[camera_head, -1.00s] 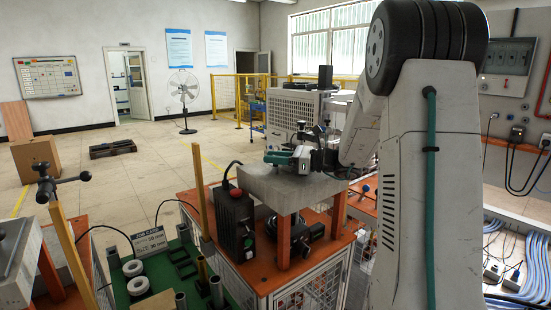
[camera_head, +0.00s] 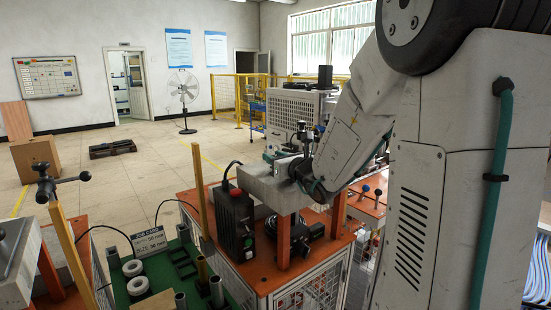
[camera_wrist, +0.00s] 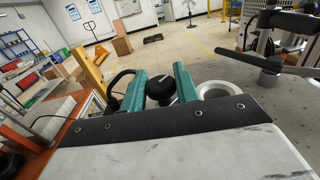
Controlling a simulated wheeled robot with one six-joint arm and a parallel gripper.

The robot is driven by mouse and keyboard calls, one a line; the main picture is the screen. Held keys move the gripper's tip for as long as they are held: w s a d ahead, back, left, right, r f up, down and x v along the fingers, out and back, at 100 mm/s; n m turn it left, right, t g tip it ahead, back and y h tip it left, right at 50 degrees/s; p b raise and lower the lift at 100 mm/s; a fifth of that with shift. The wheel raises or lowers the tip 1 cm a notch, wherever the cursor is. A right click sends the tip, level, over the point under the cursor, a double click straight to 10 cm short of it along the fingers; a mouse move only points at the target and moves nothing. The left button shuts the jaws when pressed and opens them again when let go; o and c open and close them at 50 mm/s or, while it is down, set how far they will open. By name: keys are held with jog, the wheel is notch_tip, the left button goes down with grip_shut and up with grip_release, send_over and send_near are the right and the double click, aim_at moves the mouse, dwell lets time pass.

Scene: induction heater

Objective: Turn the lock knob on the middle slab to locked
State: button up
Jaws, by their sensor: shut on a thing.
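The middle slab (camera_head: 262,193) is a thick grey block on orange legs in the head view. My gripper (camera_head: 283,160) is at its top, with the wrist low over the slab's right side. In the wrist view my gripper (camera_wrist: 161,76) has two teal fingers on either side of a black rounded knob (camera_wrist: 159,92), shut on it. In the head view my wrist and fingers hide the knob. I cannot tell from these frames whether its position is locked.
A black control box (camera_head: 235,225) with a cable stands left of the slab, beside a yellow post (camera_head: 199,185). Another slab with a black T-handle (camera_head: 60,182) is at the far left. A green tray (camera_head: 180,262) holds white rings and tubes. Open floor lies behind.

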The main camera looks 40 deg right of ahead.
jog(key=shift+r+m+h, duration=0.1)
jog(key=shift+m+h, duration=0.3)
jog(key=shift+h, duration=0.2)
jog(key=o, duration=0.9)
jog(key=shift+o, duration=0.2)
jog(key=s, duration=0.7)
jog(key=shift+s+a, duration=0.35)
